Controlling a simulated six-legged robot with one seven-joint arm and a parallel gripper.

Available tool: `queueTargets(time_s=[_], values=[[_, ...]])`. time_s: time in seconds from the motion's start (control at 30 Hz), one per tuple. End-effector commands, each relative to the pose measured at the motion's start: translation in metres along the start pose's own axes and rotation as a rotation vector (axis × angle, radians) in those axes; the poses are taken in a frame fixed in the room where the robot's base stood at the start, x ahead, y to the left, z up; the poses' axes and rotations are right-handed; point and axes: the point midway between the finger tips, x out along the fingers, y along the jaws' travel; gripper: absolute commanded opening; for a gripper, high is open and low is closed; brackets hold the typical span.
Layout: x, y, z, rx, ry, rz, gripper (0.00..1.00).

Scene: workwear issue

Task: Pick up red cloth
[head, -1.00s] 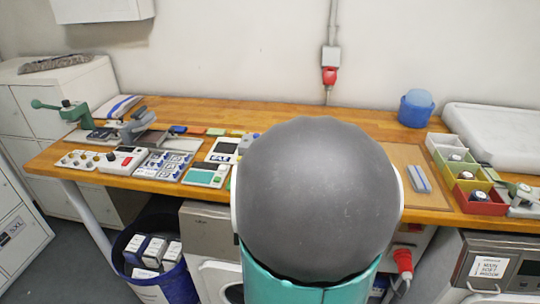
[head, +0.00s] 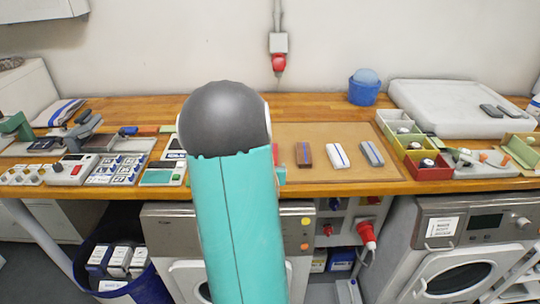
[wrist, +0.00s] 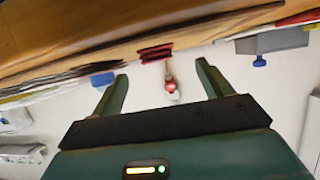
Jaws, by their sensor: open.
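A folded reddish-brown cloth (head: 304,154) with a blue stripe lies on the tan mat (head: 350,183), just right of my arm in the head view. A white folded cloth (head: 339,156) and a grey one (head: 372,153), both blue-striped, lie to its right. My gripper (wrist: 162,84) is open and empty in the wrist view, its green fingers apart. A small dark-red layered thing (wrist: 155,53) shows between and beyond the fingertips; I cannot tell surely whether it is the same cloth. My arm hides the gripper in the head view.
Gadgets and a keypad panel (head: 117,167) crowd the left of the wooden bench. A blue tub (head: 364,91), a white padded tray (head: 455,108) and coloured bins (head: 412,145) stand right. The back middle of the bench is clear.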

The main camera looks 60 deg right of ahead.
Motion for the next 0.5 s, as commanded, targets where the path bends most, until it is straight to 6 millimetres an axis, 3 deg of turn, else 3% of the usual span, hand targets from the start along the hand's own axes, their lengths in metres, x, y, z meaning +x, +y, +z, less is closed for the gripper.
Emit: queueTargets(time_s=[0.3, 0.5], values=[[0.042, 0.001, 0.003, 0.0, -0.001, 0.001, 0.78], [0.049, 0.001, 0.002, 0.001, -0.001, 0.0, 0.78]])
